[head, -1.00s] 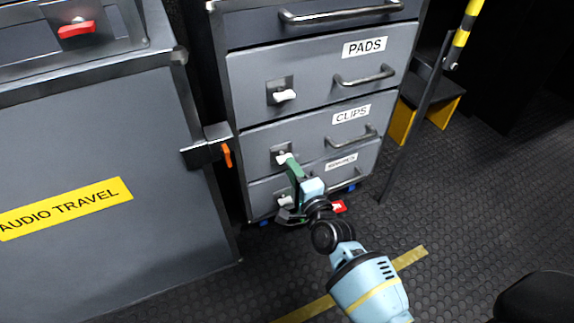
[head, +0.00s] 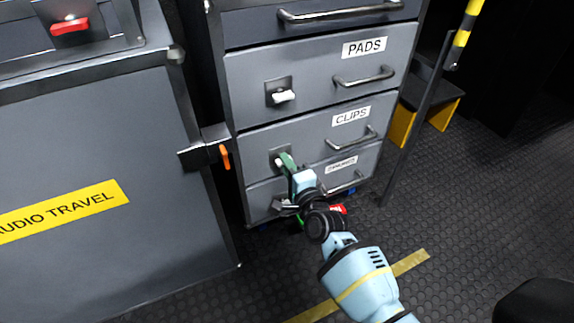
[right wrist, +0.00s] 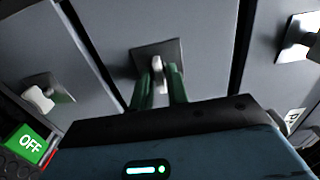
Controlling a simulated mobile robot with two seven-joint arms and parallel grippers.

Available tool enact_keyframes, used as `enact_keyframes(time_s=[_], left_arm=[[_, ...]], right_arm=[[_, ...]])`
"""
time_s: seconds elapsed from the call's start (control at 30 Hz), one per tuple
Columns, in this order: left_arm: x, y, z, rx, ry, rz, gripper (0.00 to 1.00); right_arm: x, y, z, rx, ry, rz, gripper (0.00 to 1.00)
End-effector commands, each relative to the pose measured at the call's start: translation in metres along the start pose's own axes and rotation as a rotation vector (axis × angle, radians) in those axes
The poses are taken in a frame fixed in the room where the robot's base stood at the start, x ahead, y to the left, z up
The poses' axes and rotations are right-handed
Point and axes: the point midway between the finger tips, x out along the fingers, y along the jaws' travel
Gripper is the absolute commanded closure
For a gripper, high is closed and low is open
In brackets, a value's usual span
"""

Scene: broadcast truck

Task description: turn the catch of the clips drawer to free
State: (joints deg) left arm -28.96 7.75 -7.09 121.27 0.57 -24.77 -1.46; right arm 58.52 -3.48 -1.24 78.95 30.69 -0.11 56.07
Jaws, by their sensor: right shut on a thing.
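The clips drawer (head: 310,132) is grey, with a white "CLIPS" label and a bar handle (head: 352,140). It looks closed. Its white catch (head: 279,162) sits on a dark square plate at the left of its front. In the right wrist view the catch (right wrist: 157,70) stands between my two green fingers. My right gripper (head: 284,161) is shut on this catch; the fingers partly hide it, so its exact angle is hard to read. My left gripper is not in view.
Above is the pads drawer (head: 300,70) with its own white catch (head: 284,96). A lower drawer (head: 340,172) is partly behind my arm. At the left stands a grey case (head: 90,140) with an orange latch (head: 225,157). A striped pole (head: 459,38) stands right.

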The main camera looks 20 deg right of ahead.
Motion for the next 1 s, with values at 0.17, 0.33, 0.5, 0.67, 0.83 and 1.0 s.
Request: enact_keyframes(time_s=[0.17,0.33,0.5,0.67,0.83,1.0], left_arm=[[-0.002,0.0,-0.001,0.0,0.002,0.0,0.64],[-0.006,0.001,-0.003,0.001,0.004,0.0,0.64],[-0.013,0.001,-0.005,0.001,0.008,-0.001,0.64],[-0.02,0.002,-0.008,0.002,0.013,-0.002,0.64],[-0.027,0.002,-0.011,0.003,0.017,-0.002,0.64],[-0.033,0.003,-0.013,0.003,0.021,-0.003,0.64]], right_arm=[[0.0,-0.001,0.0,-0.03,0.0,-0.002,1.0],[0.0,-0.001,0.0,-0.106,0.0,-0.001,1.0],[0.0,-0.002,0.0,-0.236,-0.001,-0.001,1.0],[0.0,-0.003,0.0,-0.385,0.0,-0.002,1.0],[0.0,-0.003,0.0,-0.547,0.0,-0.002,1.0],[0.0,-0.002,0.0,-0.709,0.0,-0.001,1.0]])
